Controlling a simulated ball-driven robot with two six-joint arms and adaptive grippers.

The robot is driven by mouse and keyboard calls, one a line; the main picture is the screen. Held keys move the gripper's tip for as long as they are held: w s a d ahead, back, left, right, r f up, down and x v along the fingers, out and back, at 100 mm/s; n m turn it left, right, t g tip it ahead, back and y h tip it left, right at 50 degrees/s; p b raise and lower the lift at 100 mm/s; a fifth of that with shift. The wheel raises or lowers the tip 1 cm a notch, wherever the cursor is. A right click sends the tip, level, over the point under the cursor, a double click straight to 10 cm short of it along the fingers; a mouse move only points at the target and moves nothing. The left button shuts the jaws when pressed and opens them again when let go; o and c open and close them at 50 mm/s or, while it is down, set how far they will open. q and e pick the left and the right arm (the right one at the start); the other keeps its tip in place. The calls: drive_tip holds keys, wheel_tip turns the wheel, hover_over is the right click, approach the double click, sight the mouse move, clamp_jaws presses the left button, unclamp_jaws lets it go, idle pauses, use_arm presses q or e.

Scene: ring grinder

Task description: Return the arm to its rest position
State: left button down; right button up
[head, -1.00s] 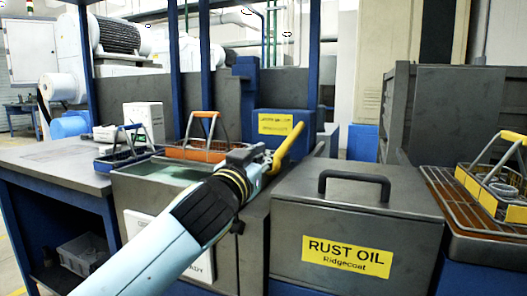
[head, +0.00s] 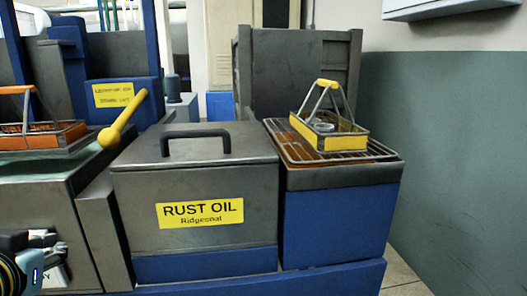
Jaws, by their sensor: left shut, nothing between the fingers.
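My left gripper (head: 42,240) is at the lower left corner of the head view, in front of the grey tank on the left. Its fingers are dark and small in the picture, shut, with nothing held. Only the wrist end of the left arm shows, cut off by the frame edge. The yellow lever (head: 124,117) stands tilted above and to the right of the gripper, well apart from it. My right gripper is not in view.
The grey rust oil tank (head: 138,222) has a lid with a black handle (head: 195,140). To its right, a yellow basket (head: 342,144) holding rings sits on a wire drain rack (head: 284,140). An orange basket (head: 40,140) is at the left. Floor shows at the lower right.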

use_arm(q)
drive_tip(key=s+d+f+m+g+h, duration=0.2)
drive_tip(key=s+d+f+g, duration=0.25)
drive_tip(key=s, duration=0.45)
drive_tip(key=s+d+f+m+g+h, duration=0.25)
drive_tip(key=s+f+g, duration=0.3)
drive_tip(key=s, duration=0.45)
wheel_tip(320, 180, down, 26)
drive_tip(key=s+a+n, duration=0.1)
drive_tip(key=s+a, duration=0.2)
drive_tip(key=s+f+g, duration=0.1)
drive_tip(key=s+f, duration=1.3)
drive_tip(key=s, duration=0.4)
drive_tip(key=shift+s+a+f+p, duration=0.2)
drive_tip(key=shift+a+f+p, duration=0.1)
drive_tip(key=shift+a+f, duration=0.1)
drive_tip(key=shift+n+y, duration=0.25)
